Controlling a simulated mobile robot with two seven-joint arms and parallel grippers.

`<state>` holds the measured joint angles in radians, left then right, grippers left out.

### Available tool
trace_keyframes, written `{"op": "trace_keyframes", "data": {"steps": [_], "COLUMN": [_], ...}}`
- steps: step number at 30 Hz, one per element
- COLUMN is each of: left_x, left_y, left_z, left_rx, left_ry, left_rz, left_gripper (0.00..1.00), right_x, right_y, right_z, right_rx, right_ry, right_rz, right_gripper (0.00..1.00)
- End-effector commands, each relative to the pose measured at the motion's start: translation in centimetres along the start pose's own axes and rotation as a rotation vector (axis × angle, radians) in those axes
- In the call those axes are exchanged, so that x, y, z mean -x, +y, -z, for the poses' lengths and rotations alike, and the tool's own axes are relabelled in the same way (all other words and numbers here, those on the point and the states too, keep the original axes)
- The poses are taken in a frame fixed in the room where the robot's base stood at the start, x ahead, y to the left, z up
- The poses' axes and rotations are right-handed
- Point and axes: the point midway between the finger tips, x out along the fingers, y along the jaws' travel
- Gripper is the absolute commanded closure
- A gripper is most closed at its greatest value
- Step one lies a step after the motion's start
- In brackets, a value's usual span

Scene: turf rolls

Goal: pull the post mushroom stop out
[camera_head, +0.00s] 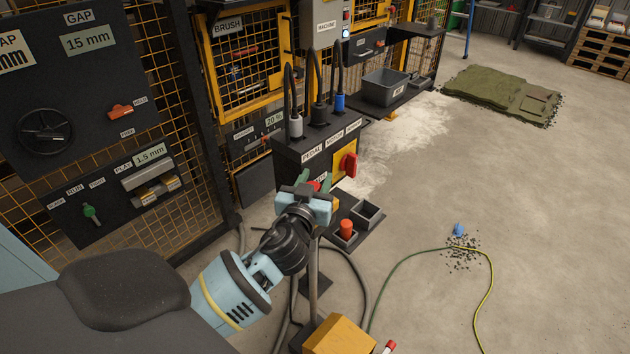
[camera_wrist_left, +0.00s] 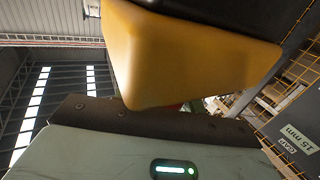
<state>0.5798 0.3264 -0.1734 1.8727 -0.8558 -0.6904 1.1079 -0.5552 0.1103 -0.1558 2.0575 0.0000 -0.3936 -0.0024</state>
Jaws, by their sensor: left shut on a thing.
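My left gripper (camera_head: 315,188) is beside the dark control box, at the top of a thin grey post (camera_head: 313,280). It is shut on the post mushroom stop, of which only a little red (camera_head: 326,181) shows between the fingers. A small part of the yellow stop housing (camera_head: 336,203) shows beside the gripper. In the left wrist view the yellow housing (camera_wrist_left: 185,55) fills the upper middle, close to the gripper, with a sliver of red below it. Most of the stop is hidden, so I cannot tell whether it is out. My right gripper is not in view.
The control box with black, grey and blue plugs (camera_head: 318,112) and a red rotary switch (camera_head: 348,165) stands just behind. A red cylinder (camera_head: 346,229) sits in a tray to the right. A yellow block (camera_head: 340,337) is at the bottom.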

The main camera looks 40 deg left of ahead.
Motion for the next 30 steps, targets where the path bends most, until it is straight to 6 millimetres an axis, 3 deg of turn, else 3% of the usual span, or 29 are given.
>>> {"op": "trace_keyframes", "data": {"steps": [3, 12, 13, 18, 30], "left_x": [0.0, -0.1, -0.1, -0.1, 0.9], "left_y": [0.0, -0.1, -0.1, -0.1, 0.0], "left_z": [1.6, 1.8, 1.9, 1.7, 1.4], "left_rx": [0.004, 0.001, 0.001, 0.001, 0.002], "left_ry": [0.007, 0.012, 0.012, 0.01, 0.004], "left_rz": [0.001, 0.0, 0.0, 0.0, -0.001], "left_gripper": [1.0, 1.0, 0.6, 0.39, 0.39], "right_x": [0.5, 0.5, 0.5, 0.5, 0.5], "right_y": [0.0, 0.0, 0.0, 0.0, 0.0], "right_z": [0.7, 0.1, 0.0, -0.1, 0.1], "right_rx": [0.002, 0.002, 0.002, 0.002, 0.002], "right_ry": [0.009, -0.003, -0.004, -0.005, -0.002], "right_rz": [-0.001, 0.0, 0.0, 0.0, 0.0], "right_gripper": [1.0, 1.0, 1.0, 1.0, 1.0]}}
